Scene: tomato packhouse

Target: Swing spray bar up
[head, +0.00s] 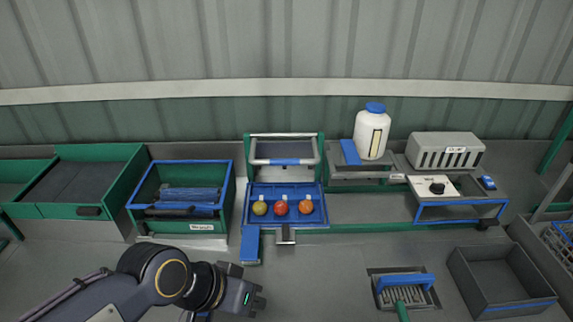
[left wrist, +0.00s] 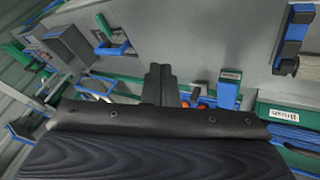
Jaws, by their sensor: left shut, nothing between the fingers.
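A green-edged bin with a blue rim (head: 181,162) and a label stands left of centre. A dark bar (head: 168,211) lies low across its front, with blue pieces behind it. At centre, a green frame holds a level bar with a blue middle (head: 285,161), above a blue tray (head: 316,188). I cannot tell for certain which bar is the spray bar. The gripper is apart from both. My right gripper is not in view.
Three tomatoes (head: 281,208) sit in the blue tray. A grate with a blue-topped brush (head: 405,282) and an empty grey bin (head: 500,277) lie front right.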

